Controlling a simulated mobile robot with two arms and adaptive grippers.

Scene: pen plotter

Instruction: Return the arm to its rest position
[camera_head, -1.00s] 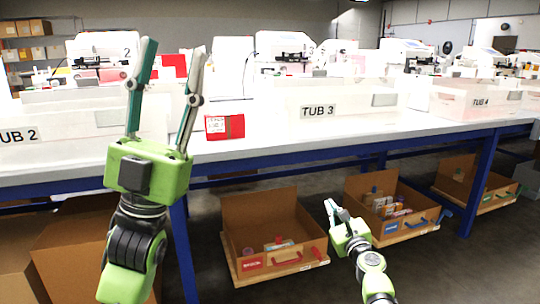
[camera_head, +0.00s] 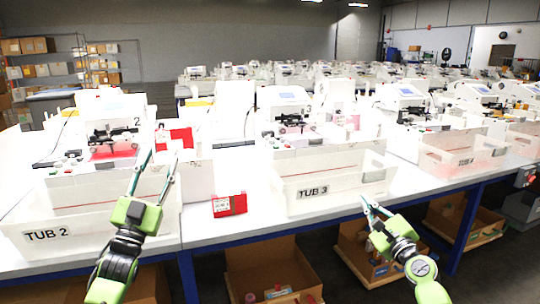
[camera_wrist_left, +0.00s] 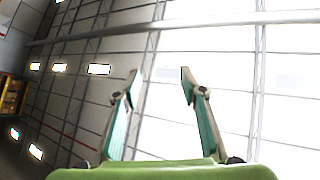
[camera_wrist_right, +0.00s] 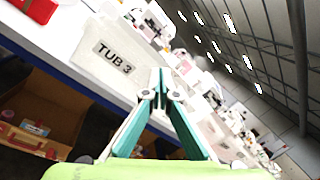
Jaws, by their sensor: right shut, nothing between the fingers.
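My left gripper (camera_head: 158,170) is raised in front of the table between the TUB 2 bin (camera_head: 50,236) and a red packet. Its fingers are spread and empty; the left wrist view (camera_wrist_left: 158,78) shows only ceiling and lamps between them. My right gripper (camera_head: 368,203) is in front of the table's edge, below and right of the TUB 3 label. Its fingertips meet in the right wrist view (camera_wrist_right: 160,75), with nothing between them. Both arms are apart from the tubs.
The white table (camera_head: 270,220) holds the TUB 3 bin (camera_head: 345,185), the TUB 4 bin (camera_head: 450,165), plotters and the red packet (camera_head: 229,205). Cardboard boxes (camera_head: 250,265) stand below the blue table edge. Shelves (camera_head: 60,70) are at the back left.

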